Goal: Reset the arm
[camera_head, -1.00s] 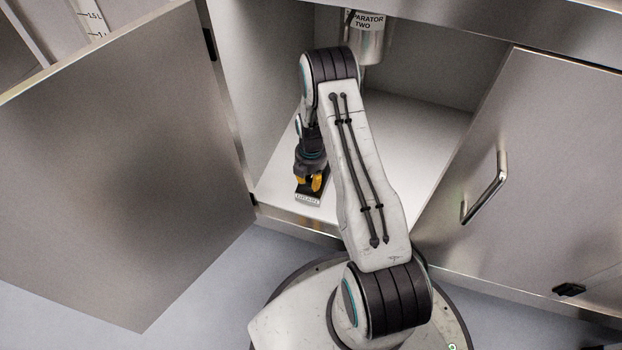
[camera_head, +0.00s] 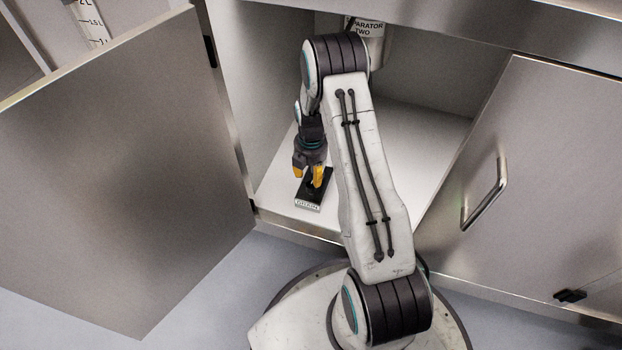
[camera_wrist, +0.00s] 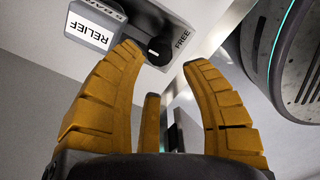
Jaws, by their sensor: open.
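My gripper (camera_head: 308,177) has orange fingers and points down just above a small dark block (camera_head: 315,200) with a white label, on the cabinet floor near its front edge. In the wrist view, my gripper (camera_wrist: 163,57) is open, with its fingers spread and nothing held between them. The block (camera_wrist: 150,20) shows beyond the fingertips with a "RELIEF" label, a black knob and the word "FREE" beside it. The fingertips appear close to the knob; whether they touch cannot be told. My arm reaches into the open cabinet from the front.
The cabinet's left door (camera_head: 120,170) stands open and the right door (camera_head: 540,190) has a bar handle. A metal cylinder (camera_head: 375,50) marked "...PARATOR TWO" hangs at the back, partly behind my arm. The white cabinet floor (camera_head: 415,130) is clear to the right.

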